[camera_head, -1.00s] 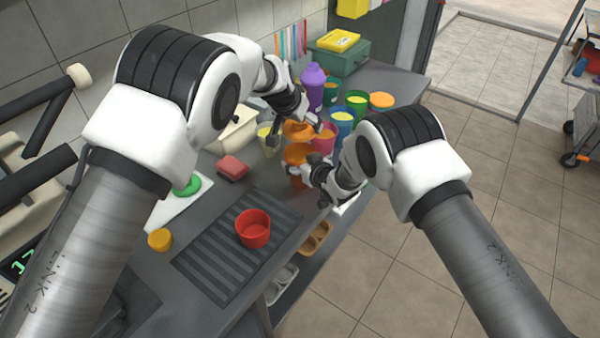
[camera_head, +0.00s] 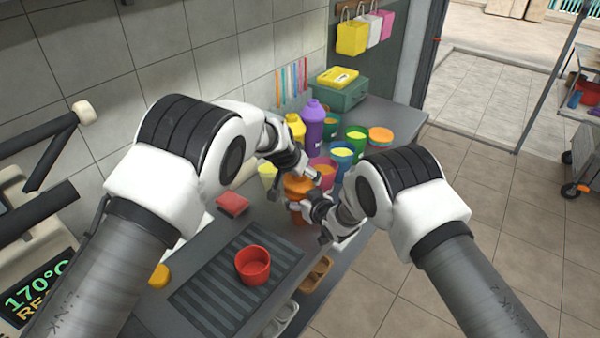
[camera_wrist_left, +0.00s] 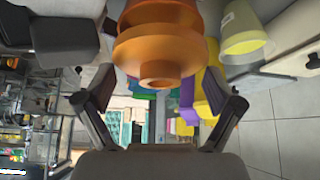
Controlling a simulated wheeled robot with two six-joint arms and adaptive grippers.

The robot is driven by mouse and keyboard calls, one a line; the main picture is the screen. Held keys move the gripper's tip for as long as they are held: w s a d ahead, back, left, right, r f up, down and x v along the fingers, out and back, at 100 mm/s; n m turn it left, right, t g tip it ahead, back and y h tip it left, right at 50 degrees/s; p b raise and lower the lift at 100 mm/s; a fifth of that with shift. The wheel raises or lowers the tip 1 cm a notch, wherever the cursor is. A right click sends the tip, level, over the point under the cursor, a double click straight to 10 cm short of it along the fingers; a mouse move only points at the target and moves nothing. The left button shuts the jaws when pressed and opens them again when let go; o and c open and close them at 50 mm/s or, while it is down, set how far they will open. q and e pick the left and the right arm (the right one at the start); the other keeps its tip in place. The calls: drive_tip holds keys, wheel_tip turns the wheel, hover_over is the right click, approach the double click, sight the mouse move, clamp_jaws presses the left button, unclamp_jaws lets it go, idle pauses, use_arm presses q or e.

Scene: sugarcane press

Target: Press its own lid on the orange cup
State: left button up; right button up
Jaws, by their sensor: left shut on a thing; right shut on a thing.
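The orange cup (camera_head: 298,217) stands upright near the front edge of the counter, partly hidden by my right gripper (camera_head: 307,216), which is shut on it. The orange lid (camera_head: 297,186) is held by my left gripper (camera_head: 291,184), directly over the cup's mouth. In the left wrist view the lid (camera_wrist_left: 150,55) shows its round knob between the two fingers, with the orange cup (camera_wrist_left: 165,10) right behind it. The lid looks close to or touching the rim; I cannot tell if it is seated.
Behind stand several coloured cups, including a blue one (camera_head: 342,155) and a green one (camera_head: 356,136), and a purple bottle (camera_head: 312,122). A red cup (camera_head: 252,266) stands on the ribbed mat (camera_head: 205,290). A red block (camera_head: 232,204) lies left of the grippers.

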use_arm(q)
drive_tip(key=shift+f, duration=0.7)
drive_tip(key=shift+f, duration=0.3)
drive_tip(key=shift+f, duration=0.2)
